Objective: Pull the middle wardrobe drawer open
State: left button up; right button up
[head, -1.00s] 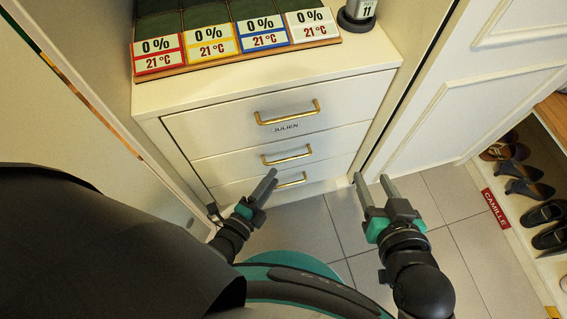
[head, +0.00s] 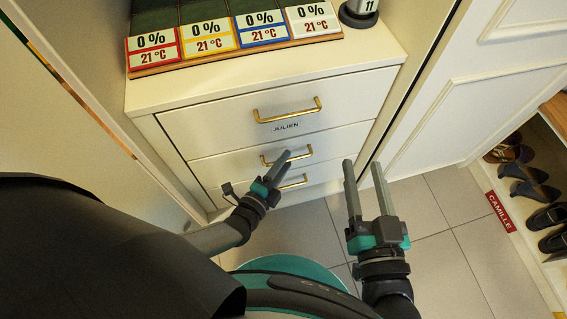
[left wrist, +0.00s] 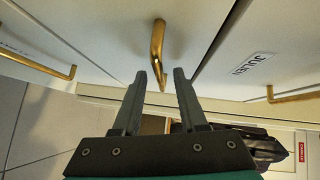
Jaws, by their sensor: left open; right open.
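The middle drawer (head: 340,141) of the white cabinet is shut and has a brass bar handle (head: 298,154). My left gripper (head: 283,163) is open in front of this handle in the head view. In the left wrist view the middle handle (left wrist: 157,50) stands just ahead of the fingertips, roughly in line with the gap between the open fingers (left wrist: 168,78). I cannot tell whether any finger touches it. My right gripper (head: 363,170) is open and empty, to the right of the handles, over the floor near the cabinet's right side.
The top drawer labelled JULIEN has a brass handle (head: 287,112), and the lower drawer has another (head: 292,182). Display panels (head: 236,40) and a dark-based object (head: 358,14) stand on top. A white panelled door (head: 450,110) and shoe shelves (head: 545,190) are at right.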

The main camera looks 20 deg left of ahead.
pick_arm(q)
grip_shut()
dwell(0.4)
dwell(1.1)
